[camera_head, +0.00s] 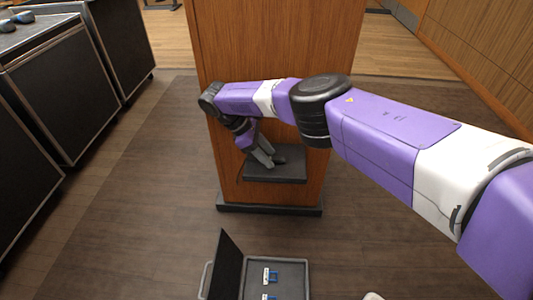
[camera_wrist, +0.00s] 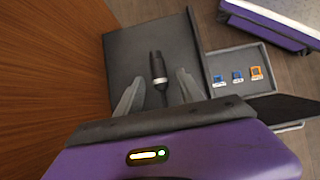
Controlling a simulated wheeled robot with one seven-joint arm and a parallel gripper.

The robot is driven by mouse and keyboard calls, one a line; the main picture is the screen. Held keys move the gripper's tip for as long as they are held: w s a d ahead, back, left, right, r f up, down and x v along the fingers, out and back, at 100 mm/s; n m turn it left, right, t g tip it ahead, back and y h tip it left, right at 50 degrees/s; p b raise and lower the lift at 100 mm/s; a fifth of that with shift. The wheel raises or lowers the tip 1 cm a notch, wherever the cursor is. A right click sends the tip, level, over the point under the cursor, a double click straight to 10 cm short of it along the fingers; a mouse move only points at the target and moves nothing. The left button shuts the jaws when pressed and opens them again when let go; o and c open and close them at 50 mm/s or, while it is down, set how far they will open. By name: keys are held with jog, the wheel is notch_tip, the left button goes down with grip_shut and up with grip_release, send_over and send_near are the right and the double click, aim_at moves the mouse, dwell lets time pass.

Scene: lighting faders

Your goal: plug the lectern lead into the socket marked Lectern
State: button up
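The lectern lead's plug (camera_wrist: 158,70), a black connector with a silver ring, lies over the dark shelf (camera_wrist: 122,52) on the wooden lectern's front. Its cable runs back toward my gripper. My gripper (camera_wrist: 160,76) is open, with one finger on each side of the plug and a visible gap to both. In the head view my gripper (camera_head: 265,157) is low over the shelf (camera_head: 275,180), and the plug is hard to make out there. Two blue sockets and an orange socket (camera_wrist: 257,72) sit in a grey case. Their labels are too small to read.
The open case (camera_head: 290,264) with its raised black lid (camera_head: 228,268) stands on the floor in front of the wooden lectern (camera_head: 275,50). Black cabinets (camera_head: 65,85) line the left. The floor (camera_head: 140,200) between is clear.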

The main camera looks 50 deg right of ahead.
grip_shut()
jog(key=shift+r+p, duration=2.55)
